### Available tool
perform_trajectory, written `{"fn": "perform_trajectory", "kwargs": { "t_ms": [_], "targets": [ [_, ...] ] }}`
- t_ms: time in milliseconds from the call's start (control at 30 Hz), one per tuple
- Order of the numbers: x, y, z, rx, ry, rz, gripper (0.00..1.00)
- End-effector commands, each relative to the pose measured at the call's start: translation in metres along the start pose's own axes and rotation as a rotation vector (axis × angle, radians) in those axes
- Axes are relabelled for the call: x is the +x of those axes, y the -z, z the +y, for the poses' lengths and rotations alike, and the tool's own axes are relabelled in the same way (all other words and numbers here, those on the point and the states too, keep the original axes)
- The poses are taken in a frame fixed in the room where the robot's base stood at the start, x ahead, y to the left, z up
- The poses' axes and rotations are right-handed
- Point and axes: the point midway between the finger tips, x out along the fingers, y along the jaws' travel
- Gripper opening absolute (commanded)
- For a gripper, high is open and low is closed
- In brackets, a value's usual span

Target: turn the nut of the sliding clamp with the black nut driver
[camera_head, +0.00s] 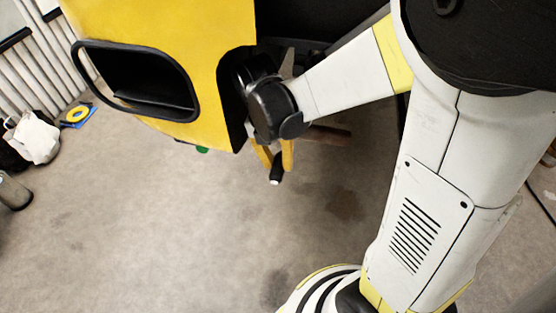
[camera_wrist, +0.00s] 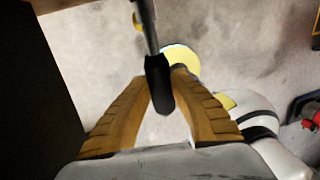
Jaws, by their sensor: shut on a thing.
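My gripper (camera_head: 275,158) is below and right of the yellow body panel, its two yellow fingers pointing down in the head view. In the wrist view my gripper (camera_wrist: 160,80) is shut on the black nut driver. The driver's black handle (camera_wrist: 158,88) lies between the fingertips, and its thin grey shaft runs up to the top edge. In the head view the black nut driver (camera_head: 276,172) shows only as a short dark end with a pale tip below the fingers. I cannot make out the sliding clamp or its nut in either view.
The yellow body panel (camera_head: 222,50) with a dark oval opening is close beside my arm. A reddish-brown bar (camera_head: 328,135) shows behind the gripper. A white bag (camera_head: 35,138) lies at the far left. The floor below is clear.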

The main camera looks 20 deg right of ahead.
Motion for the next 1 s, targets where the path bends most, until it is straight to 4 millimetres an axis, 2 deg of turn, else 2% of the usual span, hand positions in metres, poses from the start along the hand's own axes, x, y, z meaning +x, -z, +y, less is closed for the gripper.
{"fn": "perform_trajectory", "kwargs": {
  "t_ms": [67, 300, 567, 800, 1000],
  "targets": [
    [0.0000, 0.0000, -0.0001, 0.000, -0.006, 0.000, 0.00],
    [0.0002, 0.0000, -0.0032, 0.003, -0.199, 0.001, 0.00],
    [0.0005, -0.0001, -0.0025, 0.000, -0.212, 0.001, 0.00],
    [0.0022, -0.0002, -0.0053, 0.004, -0.396, 0.000, 0.00],
    [0.0010, 0.0001, -0.0044, -0.001, -0.407, 0.001, 0.00]
  ]
}}
